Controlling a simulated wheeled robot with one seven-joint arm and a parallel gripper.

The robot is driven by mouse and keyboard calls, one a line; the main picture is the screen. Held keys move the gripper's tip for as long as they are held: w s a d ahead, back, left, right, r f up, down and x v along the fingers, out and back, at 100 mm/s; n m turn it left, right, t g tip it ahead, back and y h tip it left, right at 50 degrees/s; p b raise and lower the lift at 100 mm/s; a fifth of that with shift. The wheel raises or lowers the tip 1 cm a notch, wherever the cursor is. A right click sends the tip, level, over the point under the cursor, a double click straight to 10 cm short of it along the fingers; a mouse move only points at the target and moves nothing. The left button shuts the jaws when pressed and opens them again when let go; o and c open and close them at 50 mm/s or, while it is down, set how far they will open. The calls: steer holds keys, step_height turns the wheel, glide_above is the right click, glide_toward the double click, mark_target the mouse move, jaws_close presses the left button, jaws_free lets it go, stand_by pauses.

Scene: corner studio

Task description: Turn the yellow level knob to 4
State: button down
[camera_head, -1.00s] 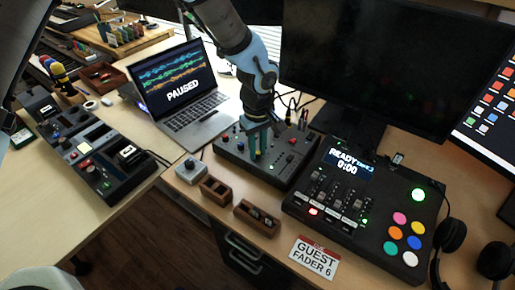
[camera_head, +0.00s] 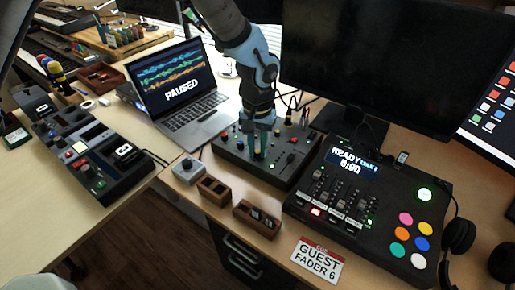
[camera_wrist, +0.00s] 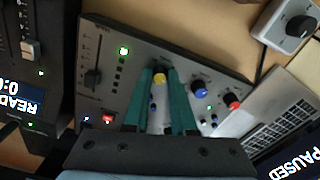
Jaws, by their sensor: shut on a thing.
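The yellow level knob (camera_wrist: 160,79) sits on the grey mixer panel between my two green fingertips in the wrist view. My gripper (camera_wrist: 162,80) points down at the panel and is shut on the knob. In the head view my gripper (camera_head: 258,152) stands over the middle of the small mixer (camera_head: 228,158), and the knob is hidden there by the fingers. I cannot read the scale around the knob or where its pointer stands.
A blue knob (camera_wrist: 199,88) and a red knob (camera_wrist: 232,101) are beside the yellow one. A slider (camera_wrist: 93,76) is on the panel's other side. A laptop (camera_head: 183,95) stands left, a larger console (camera_head: 340,195) right, and wooden holders (camera_head: 256,217) in front.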

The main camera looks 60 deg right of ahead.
mark_target(257, 151)
steer(key=m, duration=0.5)
steer(key=shift+m, duration=0.3)
steer(key=m, duration=0.5)
steer(key=shift+d+r+m, duration=0.1)
steer(key=shift+m, duration=0.2)
steer(key=c, duration=0.7)
jaws_free()
steer(key=shift+c, duration=0.2)
step_height(257, 151, up, 11)
steer(key=b, duration=0.1)
